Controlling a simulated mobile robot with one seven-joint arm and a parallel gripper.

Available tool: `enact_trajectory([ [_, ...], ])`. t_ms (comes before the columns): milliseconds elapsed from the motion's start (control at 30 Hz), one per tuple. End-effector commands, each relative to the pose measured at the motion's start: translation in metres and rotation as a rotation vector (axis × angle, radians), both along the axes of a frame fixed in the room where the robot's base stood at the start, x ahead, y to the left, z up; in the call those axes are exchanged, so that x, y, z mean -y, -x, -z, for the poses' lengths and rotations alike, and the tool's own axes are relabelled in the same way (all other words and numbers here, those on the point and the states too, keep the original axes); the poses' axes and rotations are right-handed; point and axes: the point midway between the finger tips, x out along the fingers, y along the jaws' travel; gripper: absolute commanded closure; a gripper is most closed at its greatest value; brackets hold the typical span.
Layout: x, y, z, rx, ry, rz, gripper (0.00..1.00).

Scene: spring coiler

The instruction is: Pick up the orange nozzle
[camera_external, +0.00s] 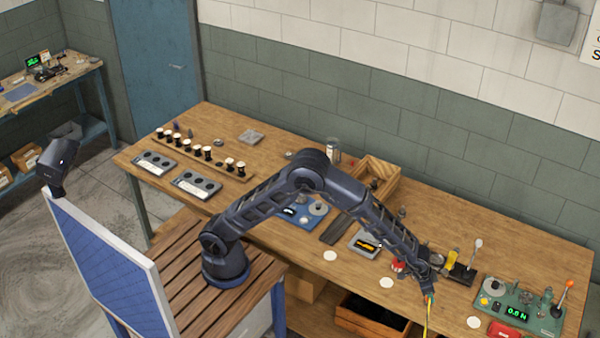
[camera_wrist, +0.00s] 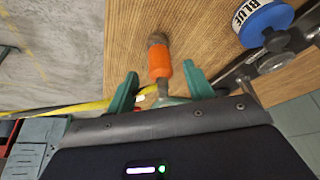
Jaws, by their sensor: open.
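The orange nozzle (camera_wrist: 159,60) shows in the wrist view, above the wooden bench top. It has a brown, rough-looking end at the top and a narrow grey stem towards my gripper. My gripper (camera_wrist: 160,86) is open, with one green finger on each side of the nozzle's lower part. Gaps show between the fingers and the nozzle, and it is not clear that either touches it. In the external view my gripper (camera_external: 430,294) hangs at the front edge of the bench. I cannot make out the nozzle there.
A blue-labelled round container (camera_wrist: 264,22) is at the upper right of the wrist view. A yellow strip (camera_wrist: 75,107) runs at the left. On the bench (camera_external: 300,252), a red item (camera_external: 398,265) is left of my gripper and a green machine (camera_external: 520,312) is right.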

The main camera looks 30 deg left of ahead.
Motion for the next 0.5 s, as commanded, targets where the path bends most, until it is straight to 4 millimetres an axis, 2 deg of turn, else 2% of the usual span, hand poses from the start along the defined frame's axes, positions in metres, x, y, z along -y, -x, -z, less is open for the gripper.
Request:
enact_trajectory([
  [167, 0.002, -0.002, 0.010, -0.001, -0.001, -0.001, 0.48],
  [500, 0.013, -0.010, 0.048, 0.000, 0.000, 0.000, 0.48],
])
